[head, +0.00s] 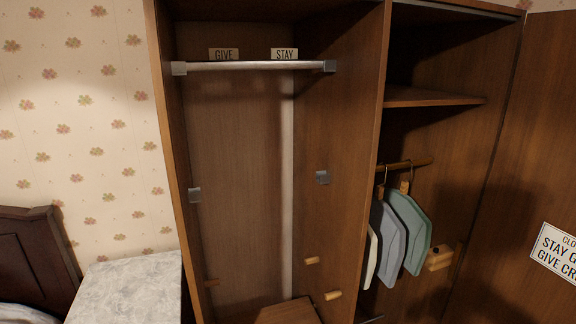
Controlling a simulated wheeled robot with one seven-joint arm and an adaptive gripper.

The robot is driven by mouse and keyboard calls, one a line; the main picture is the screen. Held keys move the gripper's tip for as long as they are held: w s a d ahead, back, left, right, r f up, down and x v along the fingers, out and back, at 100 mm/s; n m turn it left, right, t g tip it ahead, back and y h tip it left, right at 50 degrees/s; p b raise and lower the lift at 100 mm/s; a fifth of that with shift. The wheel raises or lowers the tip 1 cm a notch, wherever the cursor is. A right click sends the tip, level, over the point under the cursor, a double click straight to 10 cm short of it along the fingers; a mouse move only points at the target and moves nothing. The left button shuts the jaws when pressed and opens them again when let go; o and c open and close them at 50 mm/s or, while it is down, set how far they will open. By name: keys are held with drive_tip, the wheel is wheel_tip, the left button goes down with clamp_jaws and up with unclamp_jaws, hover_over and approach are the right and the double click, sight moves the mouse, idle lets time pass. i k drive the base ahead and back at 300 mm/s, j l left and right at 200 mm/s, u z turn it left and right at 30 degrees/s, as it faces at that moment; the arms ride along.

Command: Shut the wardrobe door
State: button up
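The brown wooden wardrobe (384,25) fills the middle and right of the head view, and its inside is exposed. A wide brown panel (535,120) on the right looks like its door, standing open. A white sign (556,250) is on this panel, partly cut off by the picture edge. The panel's outer edge and any handle on it are out of view. No door shows across the left compartment (240,140). My gripper is not in view.
Clothes (400,235) hang from a short rail (405,164) in the right compartment, beside a small wooden piece (440,257). A metal rail (250,66) crosses the left compartment. A pale-topped surface (125,288) and a dark headboard (38,255) stand left.

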sight(518, 266)
drive_tip(key=z, duration=1.5)
